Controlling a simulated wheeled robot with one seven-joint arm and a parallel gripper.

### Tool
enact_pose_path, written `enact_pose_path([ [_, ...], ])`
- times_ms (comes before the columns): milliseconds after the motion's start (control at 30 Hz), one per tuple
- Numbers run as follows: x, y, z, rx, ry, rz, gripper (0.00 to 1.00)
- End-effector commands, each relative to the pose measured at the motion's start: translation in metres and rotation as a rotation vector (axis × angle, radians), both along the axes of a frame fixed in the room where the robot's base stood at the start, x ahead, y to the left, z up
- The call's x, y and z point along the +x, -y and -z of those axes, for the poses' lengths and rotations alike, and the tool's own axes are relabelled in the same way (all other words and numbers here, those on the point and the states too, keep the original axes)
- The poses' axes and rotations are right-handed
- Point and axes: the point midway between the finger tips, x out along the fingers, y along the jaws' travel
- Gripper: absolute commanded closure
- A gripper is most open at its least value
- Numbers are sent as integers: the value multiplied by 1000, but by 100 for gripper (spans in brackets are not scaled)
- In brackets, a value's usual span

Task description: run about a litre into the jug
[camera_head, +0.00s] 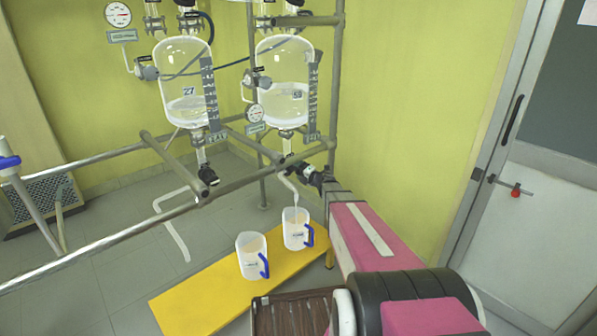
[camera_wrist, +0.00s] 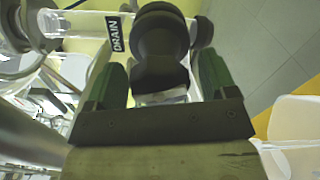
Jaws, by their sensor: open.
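Two clear jugs with blue handles stand on a yellow board. The right jug (camera_head: 294,230) is under the bent outlet pipe (camera_head: 289,183) of the right glass reactor (camera_head: 285,75); the left jug (camera_head: 249,258) stands beside it. Whether liquid is running from the pipe, I cannot tell. The right reactor holds some clear liquid, and so does the left reactor (camera_head: 187,85). My gripper (camera_head: 322,180) is at the right reactor's drain valve. In the wrist view, its green-padded fingers (camera_wrist: 165,82) stand open on either side of the black valve knob (camera_wrist: 160,50), beside a DRAIN label (camera_wrist: 115,35).
Metal pipe rails (camera_head: 100,240) cross in front of the reactors. The yellow board (camera_head: 200,300) lies below them. Gauges (camera_head: 117,14) hang by the reactors. A grey door (camera_head: 530,200) stands at the right. Open tiled floor shows at the left.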

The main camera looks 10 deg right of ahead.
Motion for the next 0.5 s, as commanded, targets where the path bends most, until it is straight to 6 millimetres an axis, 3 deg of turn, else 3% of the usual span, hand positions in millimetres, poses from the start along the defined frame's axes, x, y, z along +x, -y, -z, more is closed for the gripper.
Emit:
enact_pose_path([
  [500,-74,47,0,0,-1,1,22],
])
